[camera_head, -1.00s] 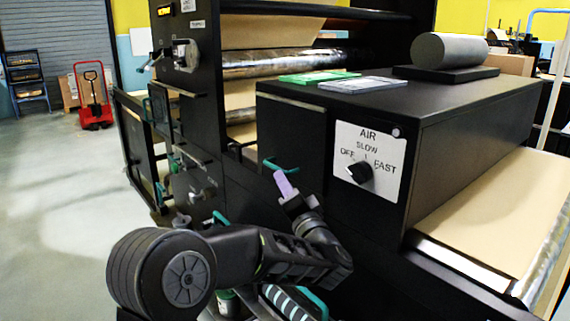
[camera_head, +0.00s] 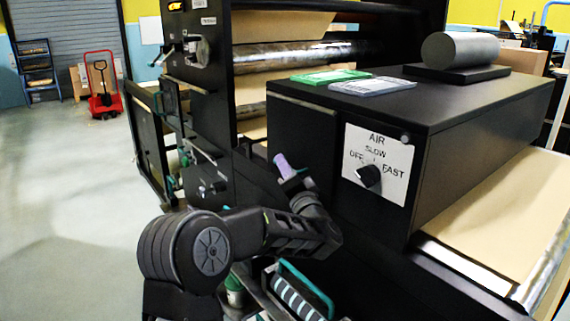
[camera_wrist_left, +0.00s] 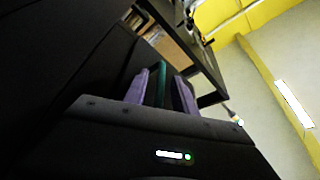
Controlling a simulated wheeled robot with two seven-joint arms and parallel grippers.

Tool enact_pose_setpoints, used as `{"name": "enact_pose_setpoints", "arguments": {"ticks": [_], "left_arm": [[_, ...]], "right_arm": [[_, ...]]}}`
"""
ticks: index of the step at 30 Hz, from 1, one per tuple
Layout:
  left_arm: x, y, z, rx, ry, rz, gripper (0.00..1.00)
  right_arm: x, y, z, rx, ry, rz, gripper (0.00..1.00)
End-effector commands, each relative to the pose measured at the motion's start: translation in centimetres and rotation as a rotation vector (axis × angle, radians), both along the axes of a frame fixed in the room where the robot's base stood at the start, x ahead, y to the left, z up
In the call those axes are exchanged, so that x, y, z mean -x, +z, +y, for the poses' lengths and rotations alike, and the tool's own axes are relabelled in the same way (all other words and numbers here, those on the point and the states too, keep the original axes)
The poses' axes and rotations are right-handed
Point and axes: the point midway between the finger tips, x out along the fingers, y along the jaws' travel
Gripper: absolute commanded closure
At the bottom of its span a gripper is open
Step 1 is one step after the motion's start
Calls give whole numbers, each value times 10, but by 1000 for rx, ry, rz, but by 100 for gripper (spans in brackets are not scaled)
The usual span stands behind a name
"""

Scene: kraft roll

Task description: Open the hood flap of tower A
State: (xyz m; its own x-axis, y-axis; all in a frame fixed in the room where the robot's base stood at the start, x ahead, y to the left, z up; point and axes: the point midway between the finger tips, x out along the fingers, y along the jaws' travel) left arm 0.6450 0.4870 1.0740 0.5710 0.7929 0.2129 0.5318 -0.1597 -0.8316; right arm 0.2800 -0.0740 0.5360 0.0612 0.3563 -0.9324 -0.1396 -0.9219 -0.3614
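My left gripper (camera_head: 281,163), with lilac fingertips, is up against the dark front of the machine, left of the AIR panel. In the left wrist view its two lilac fingers (camera_wrist_left: 162,90) stand apart, with a teal bar (camera_wrist_left: 157,72) between them. A narrow dark gap shows beside the bar, and I see no clear grip on it. In the head view the gripper mostly covers this bar. The flap's edges are too dark to make out, and I see no letter A. My right gripper is not in view.
The AIR panel (camera_head: 376,163) with its black knob is close right of my left gripper. The black housing (camera_head: 470,110) carries a grey cylinder (camera_head: 460,50) and a green pad (camera_head: 330,76). A teal-framed striped part (camera_head: 297,298) is below my arm. Open floor (camera_head: 70,200) lies left.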

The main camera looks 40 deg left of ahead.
Motion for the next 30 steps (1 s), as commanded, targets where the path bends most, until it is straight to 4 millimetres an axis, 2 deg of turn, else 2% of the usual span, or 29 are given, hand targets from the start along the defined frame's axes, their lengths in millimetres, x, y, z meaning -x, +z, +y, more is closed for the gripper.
{"name": "enact_pose_setpoints", "arguments": {"ticks": [11,22,30], "left_arm": [[-4,1,5,1,-1,1,68],[-4,1,5,1,-1,1,99],[-4,1,5,1,-1,1,100]], "right_arm": [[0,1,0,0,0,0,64],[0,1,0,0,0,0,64],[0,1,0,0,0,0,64]]}}
